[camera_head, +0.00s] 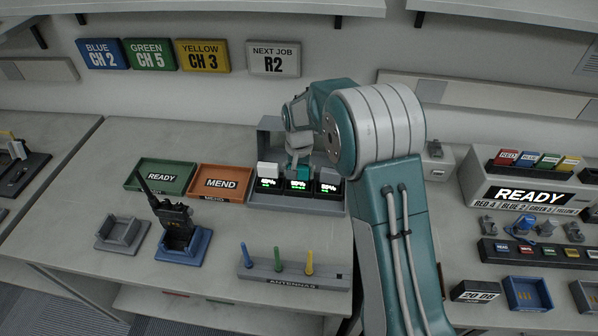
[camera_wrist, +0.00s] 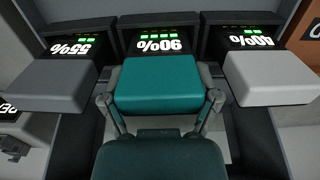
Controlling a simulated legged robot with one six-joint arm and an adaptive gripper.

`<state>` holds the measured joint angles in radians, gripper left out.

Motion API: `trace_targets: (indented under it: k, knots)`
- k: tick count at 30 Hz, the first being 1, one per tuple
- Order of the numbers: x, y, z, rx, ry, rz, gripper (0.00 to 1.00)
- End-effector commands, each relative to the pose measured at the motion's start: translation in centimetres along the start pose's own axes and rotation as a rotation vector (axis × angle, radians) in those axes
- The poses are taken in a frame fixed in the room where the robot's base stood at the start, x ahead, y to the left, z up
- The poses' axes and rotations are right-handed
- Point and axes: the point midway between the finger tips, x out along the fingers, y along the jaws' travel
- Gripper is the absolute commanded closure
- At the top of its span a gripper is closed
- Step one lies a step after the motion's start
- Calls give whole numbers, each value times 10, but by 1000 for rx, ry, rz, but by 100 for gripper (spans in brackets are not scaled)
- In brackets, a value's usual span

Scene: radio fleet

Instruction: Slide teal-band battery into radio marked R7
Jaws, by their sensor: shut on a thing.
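The teal-band battery (camera_wrist: 158,88) is in the middle bay of the charger, below a display reading 90%. In the head view it shows as a small teal block (camera_head: 303,172), partly covered by my gripper. My gripper (camera_wrist: 160,99) has one finger on each side of the battery and is shut on it; it also shows in the head view (camera_head: 298,160). I cannot tell whether the battery is lifted from its bay. A black radio (camera_head: 173,215) with an antenna stands in a blue cradle (camera_head: 184,247); its marking is too small to read.
A grey battery (camera_wrist: 52,82) and a white battery (camera_wrist: 267,80) flank the teal one closely in the charger (camera_head: 268,198). A green READY tray (camera_head: 133,188), an orange MEND tray (camera_head: 197,192), an empty grey cradle (camera_head: 123,235) and an antenna rack (camera_head: 325,280) lie around.

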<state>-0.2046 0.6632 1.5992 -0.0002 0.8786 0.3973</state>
Motion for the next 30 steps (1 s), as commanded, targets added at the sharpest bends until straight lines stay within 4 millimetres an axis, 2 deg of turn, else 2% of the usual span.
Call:
trace_targets:
  k: [8, 9, 10, 23, 26, 30]
  knots:
    - [3, 0, 0, 0, 0, 0, 75]
    - [3, 0, 0, 0, 0, 0, 12]
    - [3, 0, 0, 0, 0, 0, 0]
    - [3, 0, 0, 0, 0, 0, 0]
    - [-5, 0, 0, 0, 1, -1, 0]
    - [-29, -1, 0, -1, 4, -2, 0]
